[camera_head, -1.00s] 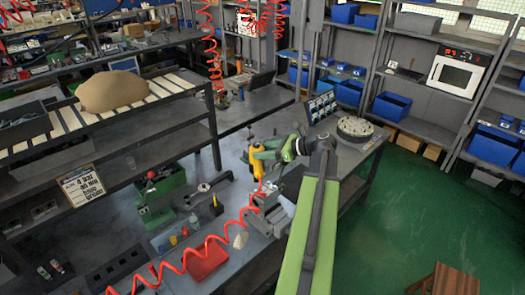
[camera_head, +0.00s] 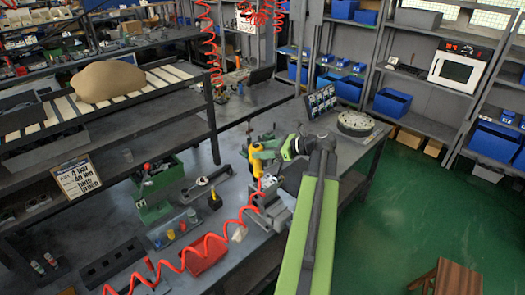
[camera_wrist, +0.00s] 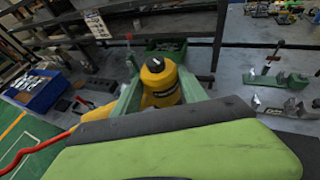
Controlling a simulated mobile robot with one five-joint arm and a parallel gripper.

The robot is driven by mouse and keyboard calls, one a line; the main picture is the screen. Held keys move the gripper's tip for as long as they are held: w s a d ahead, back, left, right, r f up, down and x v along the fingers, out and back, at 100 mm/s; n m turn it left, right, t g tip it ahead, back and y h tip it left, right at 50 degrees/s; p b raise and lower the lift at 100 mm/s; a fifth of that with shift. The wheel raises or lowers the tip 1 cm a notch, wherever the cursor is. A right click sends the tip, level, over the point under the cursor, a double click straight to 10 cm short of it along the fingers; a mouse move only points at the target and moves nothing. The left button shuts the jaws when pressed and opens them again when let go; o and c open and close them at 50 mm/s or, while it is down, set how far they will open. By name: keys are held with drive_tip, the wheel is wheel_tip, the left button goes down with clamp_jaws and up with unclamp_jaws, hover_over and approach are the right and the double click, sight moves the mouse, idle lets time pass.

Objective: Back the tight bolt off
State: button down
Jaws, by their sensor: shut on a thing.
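My gripper (camera_head: 266,151) is shut on a yellow power tool (camera_head: 257,168). The tool also fills the gap between my fingers in the wrist view (camera_wrist: 160,82), with its dark cap toward the camera. In the head view the tool is roughly upright, its lower end just above or at a grey metal block (camera_head: 272,208) near the bench edge. I cannot tell whether it touches the block. The bolt is too small or hidden to make out. A red coiled hose (camera_head: 210,238) runs from near the tool toward the lower left.
A red tray (camera_head: 204,256), a green case (camera_head: 160,190) and small cups stand left on the bench (camera_head: 225,215). A round grey disc (camera_head: 355,124) and a dark panel (camera_head: 321,102) stand beyond my arm. Green floor is open at right, with a wooden stool (camera_head: 447,285).

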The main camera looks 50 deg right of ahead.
drive_tip(key=shift+f+b, duration=0.9)
drive_tip(key=shift+b, duration=0.05)
idle(0.6)
drive_tip(key=shift+r, duration=0.15)
idle(0.4)
drive_tip(key=shift+f, duration=0.3)
idle(1.9)
drive_tip(key=shift+a+r, duration=0.1)
drive_tip(key=shift+r, duration=0.25)
idle(1.6)
